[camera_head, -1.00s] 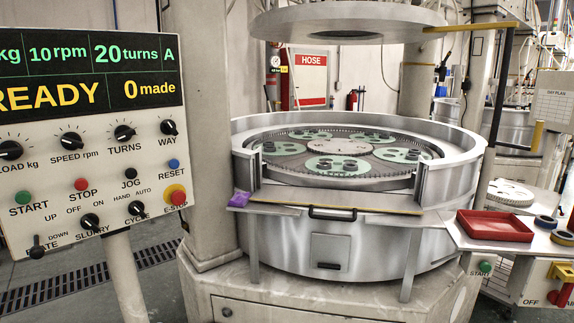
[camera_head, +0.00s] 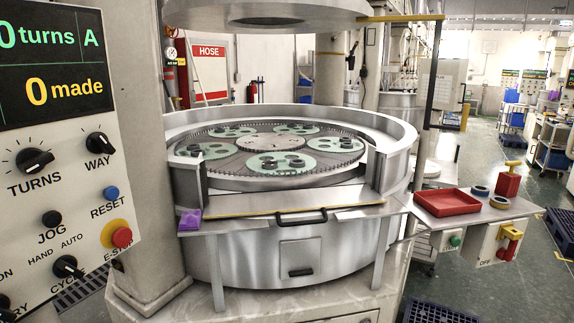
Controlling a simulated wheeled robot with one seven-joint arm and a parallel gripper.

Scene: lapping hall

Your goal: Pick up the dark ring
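Several small dark rings sit in the pale green discs on the round machine plate; one group (camera_head: 268,162) is on the front disc. Two more ring-shaped things lie on the side shelf at the right: a bluish dark one (camera_head: 480,191) and one with a tan or yellow look (camera_head: 499,202). They are small, and I cannot tell which is meant by the dark ring. My gripper is not in view.
A red tray (camera_head: 447,203) lies on the side shelf (camera_head: 430,217), left of the two rings. A red can-like thing (camera_head: 508,180) stands behind them. A control panel (camera_head: 60,170) fills the left. A purple cloth (camera_head: 190,219) lies on the machine's front ledge. Open floor shows at right.

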